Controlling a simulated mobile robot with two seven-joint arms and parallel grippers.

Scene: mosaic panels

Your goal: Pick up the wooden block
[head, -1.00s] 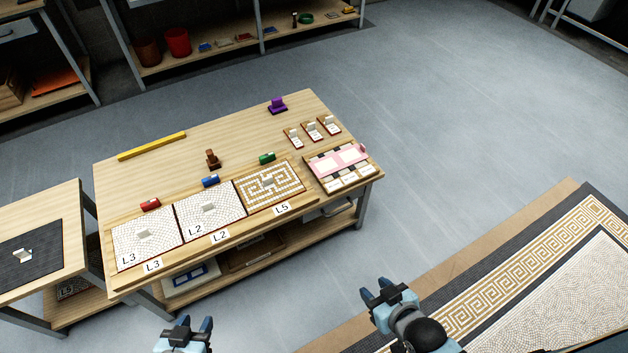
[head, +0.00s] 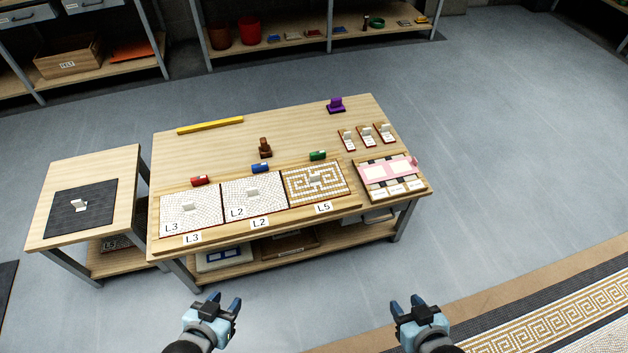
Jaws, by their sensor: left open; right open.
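A brown wooden block (head: 265,148) with a narrower upper part stands upright on the wooden table (head: 300,120), near its middle, behind the blue piece. My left gripper (head: 225,300) is open and empty, in front of the table at the bottom of the head view. My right gripper (head: 406,303) is also open and empty, in front of the table's right part. Both grippers are well apart from the block.
Mosaic panels (head: 190,222) line the table's front edge, with red (head: 200,181), blue (head: 260,168) and green (head: 318,156) pieces behind them. A yellow bar (head: 210,125) and a purple piece (head: 336,105) lie farther back. A side table (head: 125,170) stands left. Floor is open at right.

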